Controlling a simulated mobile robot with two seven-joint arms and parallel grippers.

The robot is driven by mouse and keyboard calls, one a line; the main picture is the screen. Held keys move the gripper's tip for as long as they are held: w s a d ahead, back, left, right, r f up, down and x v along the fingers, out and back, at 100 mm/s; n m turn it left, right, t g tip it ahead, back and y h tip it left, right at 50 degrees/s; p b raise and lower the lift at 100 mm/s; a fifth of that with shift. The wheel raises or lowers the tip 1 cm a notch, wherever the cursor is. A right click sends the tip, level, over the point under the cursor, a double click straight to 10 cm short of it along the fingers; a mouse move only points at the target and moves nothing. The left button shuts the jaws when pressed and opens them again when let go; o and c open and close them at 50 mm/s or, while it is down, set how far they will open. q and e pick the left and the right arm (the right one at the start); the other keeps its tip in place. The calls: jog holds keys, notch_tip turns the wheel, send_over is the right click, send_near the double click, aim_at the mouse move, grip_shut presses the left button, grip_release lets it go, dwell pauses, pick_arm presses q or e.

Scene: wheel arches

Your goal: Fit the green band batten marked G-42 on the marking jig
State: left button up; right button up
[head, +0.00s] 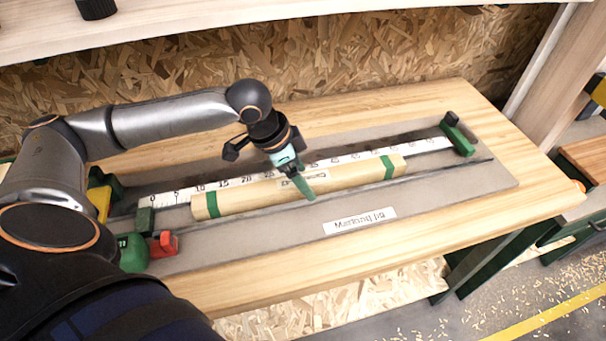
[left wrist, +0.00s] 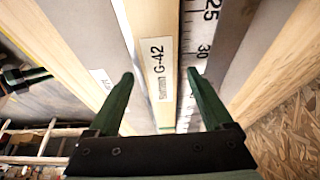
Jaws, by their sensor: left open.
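The pale wood batten (head: 245,194) has a green band near each end. It lies lengthwise on the grey marking jig (head: 440,190), beside the white ruler strip (head: 425,147). A gap shows between its left end and the dark green block (head: 145,220) at the ruler's zero end. My left gripper (head: 298,184) is over the middle of the batten, pointing down. In the left wrist view its open fingers (left wrist: 160,76) stand on either side of the batten (left wrist: 152,25), whose label reads G-42.
A green end stop (head: 459,139) stands at the jig's right end. A red part (head: 165,244) and a green rounded part (head: 132,252) sit at its left front. A shelf (head: 250,22) overhangs the back. The wooden bench top (head: 500,215) is clear at right front.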

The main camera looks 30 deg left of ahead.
pick_arm(q)
jog(key=p+v, duration=0.1)
jog(key=v, duration=1.1)
